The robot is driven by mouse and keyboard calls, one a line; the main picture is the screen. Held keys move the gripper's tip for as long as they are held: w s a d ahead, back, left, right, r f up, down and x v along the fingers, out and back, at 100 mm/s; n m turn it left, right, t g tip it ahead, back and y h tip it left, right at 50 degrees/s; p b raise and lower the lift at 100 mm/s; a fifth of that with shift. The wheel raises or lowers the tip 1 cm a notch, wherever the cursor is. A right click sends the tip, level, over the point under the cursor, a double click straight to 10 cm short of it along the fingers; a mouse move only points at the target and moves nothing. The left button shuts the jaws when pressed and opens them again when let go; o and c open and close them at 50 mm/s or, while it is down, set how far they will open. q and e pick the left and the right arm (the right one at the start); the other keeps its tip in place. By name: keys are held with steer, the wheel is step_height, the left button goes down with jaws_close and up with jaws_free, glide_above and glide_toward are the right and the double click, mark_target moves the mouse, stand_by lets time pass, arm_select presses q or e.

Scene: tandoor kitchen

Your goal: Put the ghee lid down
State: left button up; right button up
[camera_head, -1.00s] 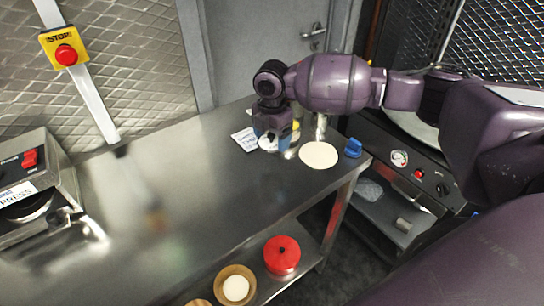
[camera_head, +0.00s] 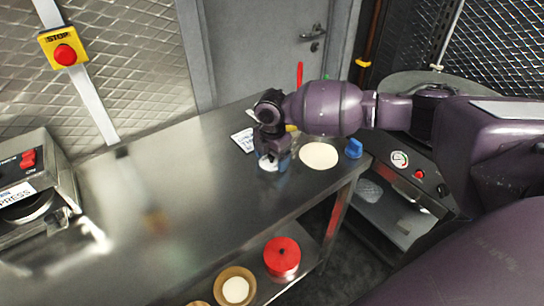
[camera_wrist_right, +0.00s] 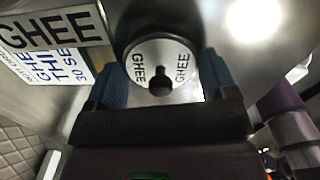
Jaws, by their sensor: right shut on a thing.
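My right gripper (camera_head: 271,160) is over the steel counter near its back right part, pointing down. In the wrist view its two blue fingers (camera_wrist_right: 162,82) stand on either side of the ghee lid, shut on it. The ghee lid (camera_wrist_right: 148,52) is a pale disc with a black knob and "GHEE" printed twice. In the head view only a pale part of the lid (camera_head: 266,164) shows below the gripper. A dark round shape borders the lid in the wrist view; I cannot tell whether the lid touches anything beneath. My left gripper is not in view.
A printed card (camera_head: 243,140) lies left of the gripper. A pale round disc (camera_head: 319,155) and a blue object (camera_head: 353,148) are to the right. The steel counter (camera_head: 190,190) is clear to the left. A red pot (camera_head: 282,257) stands on the lower shelf.

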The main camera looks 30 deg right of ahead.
steer(key=shift+f, duration=0.15)
steer(key=o, duration=0.8)
steer(key=shift+r, duration=0.3)
step_height(320, 180, up, 12)
steer(key=shift+f+p, duration=0.1)
steer(key=shift+p, duration=0.2)
steer(key=shift+f, duration=0.1)
